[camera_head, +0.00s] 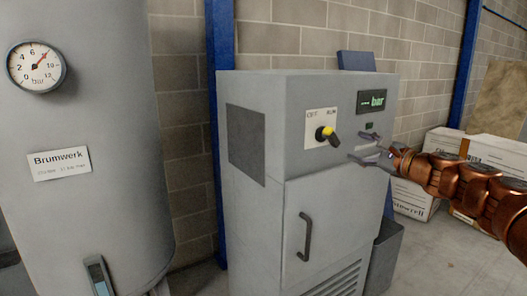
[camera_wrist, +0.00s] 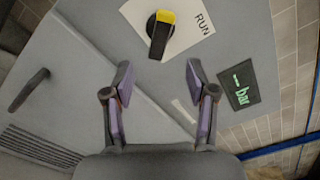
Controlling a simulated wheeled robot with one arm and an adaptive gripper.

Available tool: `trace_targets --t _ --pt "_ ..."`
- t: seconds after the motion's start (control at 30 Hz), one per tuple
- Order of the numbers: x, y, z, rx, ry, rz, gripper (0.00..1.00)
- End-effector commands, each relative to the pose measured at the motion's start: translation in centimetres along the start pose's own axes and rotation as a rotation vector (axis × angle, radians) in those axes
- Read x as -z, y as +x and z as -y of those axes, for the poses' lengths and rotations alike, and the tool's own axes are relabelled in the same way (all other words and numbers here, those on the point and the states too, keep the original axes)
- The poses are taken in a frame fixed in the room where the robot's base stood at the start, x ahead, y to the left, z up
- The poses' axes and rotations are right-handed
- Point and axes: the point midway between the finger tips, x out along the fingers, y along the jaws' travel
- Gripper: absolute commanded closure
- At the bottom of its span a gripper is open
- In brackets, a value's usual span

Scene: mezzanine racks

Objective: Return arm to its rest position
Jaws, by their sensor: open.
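My gripper (camera_head: 372,149) is at the end of my copper-coloured arm, which reaches in from the right in the head view. It is open and empty in front of the upper face of a grey cabinet (camera_head: 335,185). In the wrist view my gripper (camera_wrist: 157,98) has its two purple-padded fingers apart, with bare cabinet face between them. A black rotary switch with a yellow top (camera_head: 327,134) sits on a white OFF/RUN plate to the left of the fingers. In the wrist view the switch (camera_wrist: 160,35) lies beyond the fingertips, apart from them.
A green-lit bar display (camera_head: 371,101) is above my gripper. The cabinet door has a black handle (camera_head: 305,237). A grey tank (camera_head: 75,190) with a gauge (camera_head: 36,67) stands left. White boxes (camera_head: 412,198) stand on the floor behind my arm. Floor at lower right is clear.

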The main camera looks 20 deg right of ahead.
Motion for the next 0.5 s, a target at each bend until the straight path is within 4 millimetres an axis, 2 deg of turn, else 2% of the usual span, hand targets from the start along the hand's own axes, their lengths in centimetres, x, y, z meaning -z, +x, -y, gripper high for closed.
trace_targets --t 0.3,0.47,0.5 --pt "-0.2 0.1 -0.1 -0.003 -0.003 0.002 0.43" --pt "-7.1 2.6 -4.6 -0.155 -0.148 0.103 0.43" --pt "-8.7 3.0 -6.1 -0.196 -0.187 0.129 0.43"
